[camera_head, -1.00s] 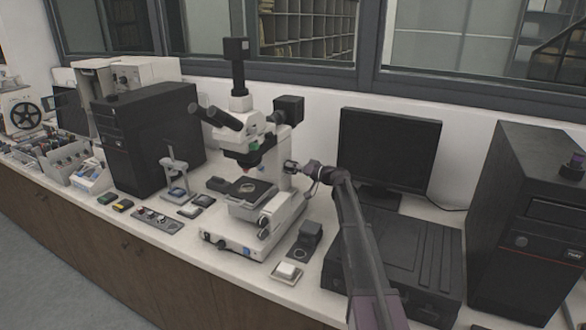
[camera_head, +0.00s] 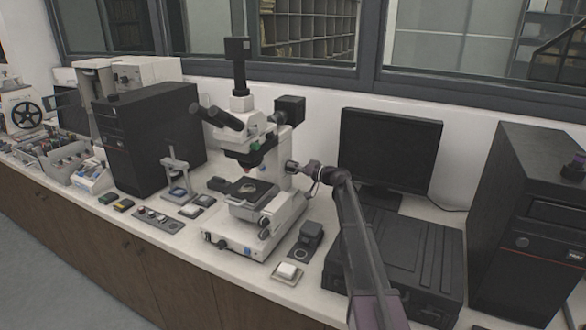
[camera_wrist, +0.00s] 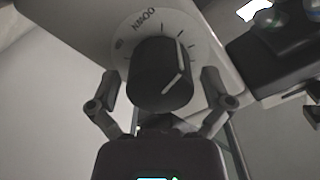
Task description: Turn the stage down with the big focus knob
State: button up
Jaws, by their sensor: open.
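The white microscope (camera_head: 268,190) stands mid-counter, with its black stage (camera_head: 250,190) under the objective. Dark focus knobs (camera_head: 265,222) show low on its right side. My gripper (camera_head: 293,168) is at the right of the microscope's upright, above those knobs. In the wrist view my gripper (camera_wrist: 160,86) is open, one finger on each side of a black knob (camera_wrist: 160,75). The knob has a pale pointer line and a white dial (camera_wrist: 125,40) with tick marks and blurred lettering, perhaps "ZOOM". Gaps show beside the knob; the fingers do not visibly grip it.
A monitor (camera_head: 390,145) and a flat black case (camera_head: 405,250) are right of the microscope. A small black block (camera_head: 310,232) and a white-topped dish (camera_head: 288,271) lie near the counter's front. A black computer tower (camera_head: 150,135) stands left. In the wrist view, a dark housing (camera_wrist: 285,50) is upper right.

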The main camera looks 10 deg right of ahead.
jog(key=shift+s+d, duration=0.1)
jog(key=v, duration=1.1)
jog(key=shift+s+d, duration=0.15)
jog(key=shift+d, duration=0.15)
